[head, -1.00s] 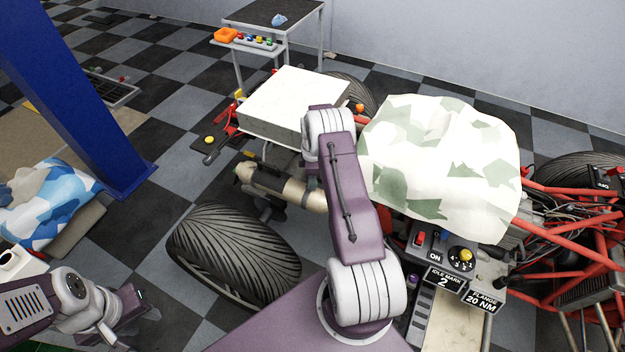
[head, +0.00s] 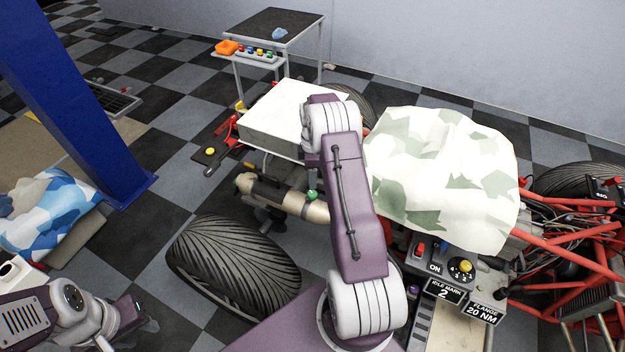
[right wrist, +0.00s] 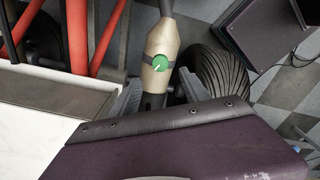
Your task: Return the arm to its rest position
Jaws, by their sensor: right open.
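My right arm (head: 350,205) reaches up from the bottom middle of the head view, over the buggy. Its gripper is hidden there behind the arm. In the right wrist view the right gripper (right wrist: 160,93) shows two grey fingers spread apart with nothing held. Beyond them lies a beige canister (right wrist: 163,50) with a green knob (right wrist: 161,63); I cannot tell the exact gap. The canister also shows left of the arm in the head view (head: 295,203). My left gripper (head: 138,315) is at the lower left, over the floor, its jaws unclear.
A white box (head: 285,115) and a camouflage cloth (head: 440,175) flank the right arm. A control panel (head: 445,255), red frame tubes (head: 560,250) and a tyre (head: 235,265) are close by. A blue post (head: 85,110) stands left. Checkered floor is open between post and tyre.

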